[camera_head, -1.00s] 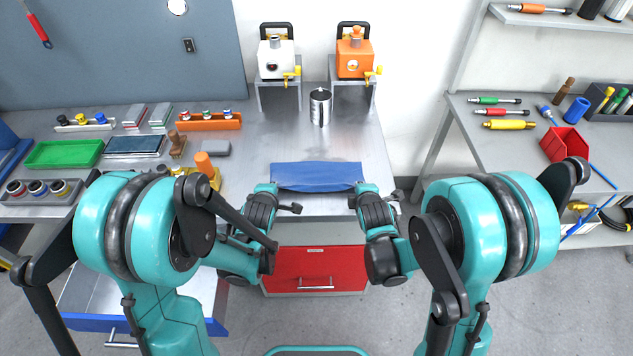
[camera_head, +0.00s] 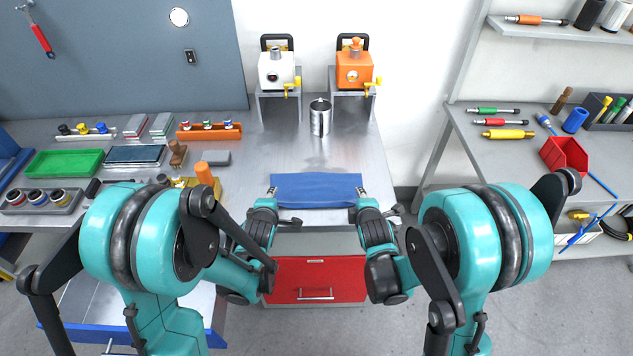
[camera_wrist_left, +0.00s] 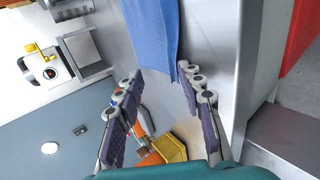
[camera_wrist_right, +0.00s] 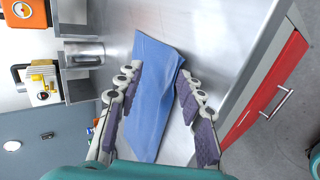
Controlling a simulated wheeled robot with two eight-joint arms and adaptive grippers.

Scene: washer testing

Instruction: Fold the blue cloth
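The blue cloth (camera_head: 317,190) lies as a narrow strip along the front of the metal workbench. My left gripper (camera_head: 272,190) is at its left end, and my right gripper (camera_head: 360,190) is at its right end. In the left wrist view the end of the cloth (camera_wrist_left: 155,35) reaches between the tips of my spread left fingers (camera_wrist_left: 160,76). In the right wrist view the cloth (camera_wrist_right: 155,95) runs between my spread right fingers (camera_wrist_right: 160,78). Neither gripper is closed on it. Whether the fingers touch it I cannot tell.
A metal can (camera_head: 320,118) stands behind the cloth. White (camera_head: 278,70) and orange (camera_head: 354,70) pump units sit on stands at the back. An orange-topped yellow part (camera_head: 204,173) is left of my left gripper.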

